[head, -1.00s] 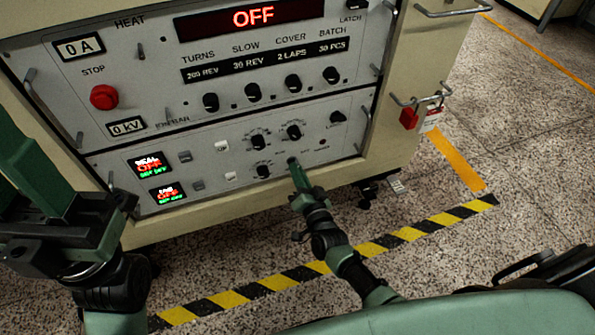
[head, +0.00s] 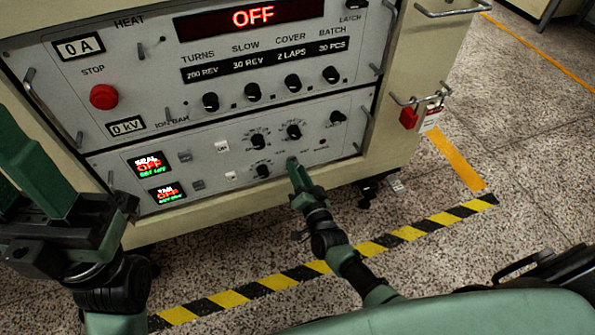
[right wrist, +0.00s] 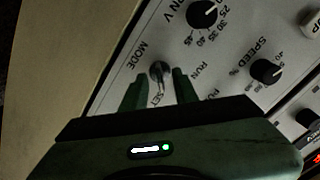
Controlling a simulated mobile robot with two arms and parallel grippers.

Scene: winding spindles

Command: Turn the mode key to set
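The mode key (right wrist: 158,72) is a small metal key in the lower panel, beside the printed words MODE, SET and RUN in the right wrist view. My right gripper (right wrist: 159,90) is open, with one green finger on each side of the key and a narrow gap visible around it. Its exact angle is hard to read; its stem seems to point towards SET. In the head view my right gripper (head: 293,165) reaches the panel's lower edge and hides the key. My left gripper (head: 22,180) is at the left edge, partly cut off, with its fingers apart, away from the key.
The lower panel (head: 225,135) has several black knobs close to the key, including the speed knob (right wrist: 267,71). A red stop button (head: 104,97) and an OFF display (head: 250,18) sit above. A red padlock (head: 409,118) hangs at the cabinet's right side. Striped tape (head: 330,262) crosses the floor.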

